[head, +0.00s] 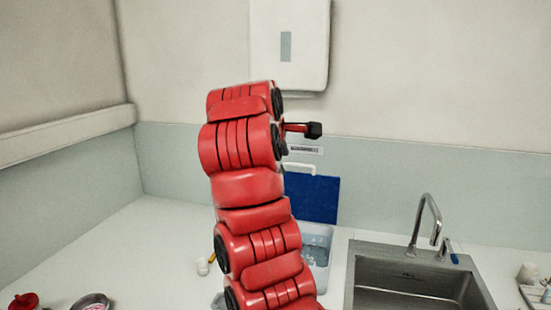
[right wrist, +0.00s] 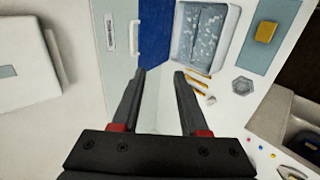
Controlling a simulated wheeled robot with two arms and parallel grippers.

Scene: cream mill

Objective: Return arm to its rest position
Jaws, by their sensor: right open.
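My red right arm (head: 250,187) rises through the middle of the head view, lifted above the counter. A small red and black part of my right gripper (head: 314,130) sticks out to the right near its top, in front of the back wall. Most of this gripper is hidden behind the arm there. In the right wrist view both black fingers of the right gripper (right wrist: 160,73) are apart, with nothing between them. My left arm and left gripper are not in view.
A blue panel (head: 312,198) stands against the back wall, beside a clear bin (head: 318,236). A sink (head: 371,277) with a tall faucet (head: 429,215) is at right. A white dispenser (head: 309,50) hangs above. A red-lidded item (head: 24,300) sits at front left; the left counter is mostly clear.

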